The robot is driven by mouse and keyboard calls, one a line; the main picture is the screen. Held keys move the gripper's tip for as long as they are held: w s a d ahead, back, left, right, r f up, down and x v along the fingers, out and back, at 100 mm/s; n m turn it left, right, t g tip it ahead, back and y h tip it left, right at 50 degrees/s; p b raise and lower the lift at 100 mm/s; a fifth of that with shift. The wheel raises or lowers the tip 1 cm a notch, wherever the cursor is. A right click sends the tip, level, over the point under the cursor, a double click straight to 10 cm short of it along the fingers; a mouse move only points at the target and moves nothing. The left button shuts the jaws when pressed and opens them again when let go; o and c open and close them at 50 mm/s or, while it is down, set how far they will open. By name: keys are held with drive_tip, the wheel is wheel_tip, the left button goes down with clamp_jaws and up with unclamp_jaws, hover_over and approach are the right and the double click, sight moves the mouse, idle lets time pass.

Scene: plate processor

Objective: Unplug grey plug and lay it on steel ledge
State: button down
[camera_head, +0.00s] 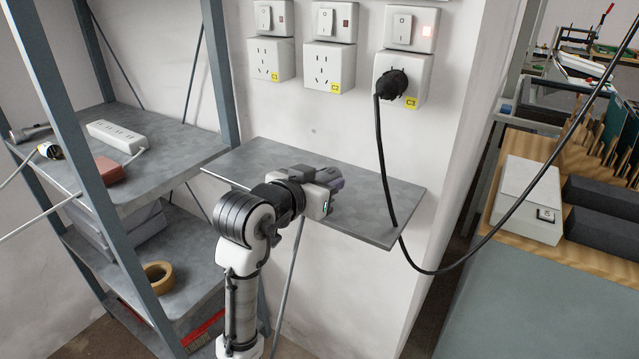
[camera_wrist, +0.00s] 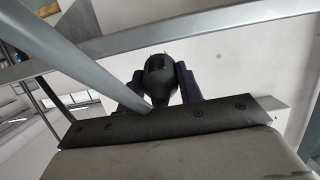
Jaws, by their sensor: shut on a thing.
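My gripper (camera_head: 330,179) is above the steel ledge (camera_head: 265,152) in the head view, with its fingers towards the right. In the wrist view its dark fingers (camera_wrist: 163,82) are shut on both sides of the grey plug (camera_wrist: 160,73), which looks dark there. The plug's prong end points away from my palm, and its prongs touch no socket. A grey cord-like band (camera_wrist: 75,62) reaches the plug's tail in the wrist view. In the head view my gripper hides the plug, and the height above the ledge is hard to tell.
Sockets C1 (camera_head: 270,60) and C2 (camera_head: 327,68) are empty. A black plug (camera_head: 391,84) sits in C3, its switch lamp lit red; its black cable (camera_head: 381,150) hangs across the ledge's right part. A shelf rack (camera_head: 215,60) stands left. The ledge's back middle is clear.

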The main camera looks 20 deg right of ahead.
drive_tip(key=shift+w+d+f, duration=0.1)
drive_tip(key=shift+f, duration=0.1)
drive_tip(key=c, duration=0.9)
unclamp_jaws()
drive_tip(key=shift+o, duration=0.2)
drive_tip(key=b+v, duration=0.1)
drive_tip(key=v, duration=1.3)
drive_tip(key=shift+b, duration=0.35)
drive_tip(key=shift+d, duration=0.1)
